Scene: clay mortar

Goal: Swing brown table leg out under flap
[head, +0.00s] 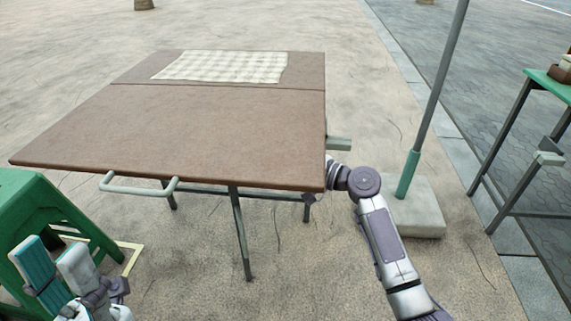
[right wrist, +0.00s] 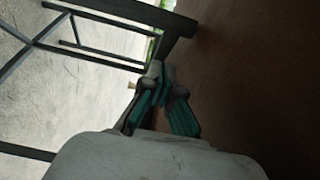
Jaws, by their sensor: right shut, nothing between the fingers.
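A brown folding table (head: 215,125) stands in the head view, its near flap (head: 180,150) level. Below it are thin grey legs: one (head: 240,240) stands under the flap's near edge, with others (head: 169,196) behind. My right arm reaches to the table's right edge; its gripper is hidden beneath the top in the head view. In the right wrist view my right gripper (right wrist: 159,75) is shut and empty, beside the dark brown underside (right wrist: 245,90). Grey frame bars (right wrist: 110,22) lie beyond its tips; contact cannot be told. My left gripper (head: 50,247) is open and empty at lower left.
A green stool (head: 40,215) stands at left near my left gripper. A pole in a concrete base (head: 415,225) stands right of my right arm. A green-topped stand (head: 550,85) is at far right. A checked cloth (head: 222,66) lies on the table's far part.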

